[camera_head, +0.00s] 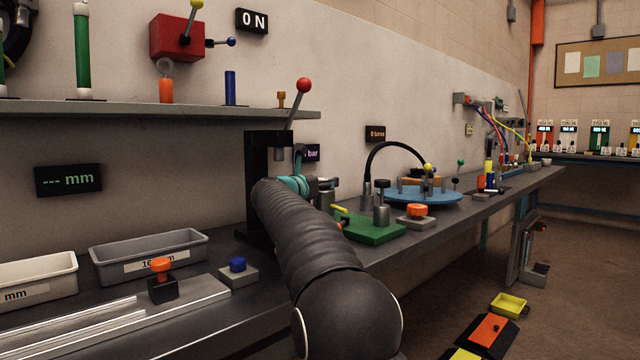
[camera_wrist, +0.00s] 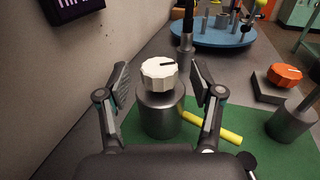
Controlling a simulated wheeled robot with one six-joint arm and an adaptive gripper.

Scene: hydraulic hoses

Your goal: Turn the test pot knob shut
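The test pot knob (camera_wrist: 159,72), white and ridged with a dark pointer line, sits on top of a grey metal cylinder (camera_wrist: 160,112) in the wrist view. The cylinder stands on a green base (camera_wrist: 125,125). My gripper (camera_wrist: 159,82) is open, with one finger on each side of the knob and a visible gap at both sides. In the head view, my gripper (camera_head: 318,184) is over the left end of the green base (camera_head: 378,232). The white knob is not clearly visible there, screened by my arm and gripper.
A yellow-handled lever (camera_wrist: 212,127) lies right of the pot. A second grey cylinder (camera_wrist: 290,122) stands further right, near an orange knob (camera_wrist: 285,76) on a block. A blue round plate (camera_wrist: 215,35) and a black hose (camera_head: 395,146) are behind. The wall is close on the left.

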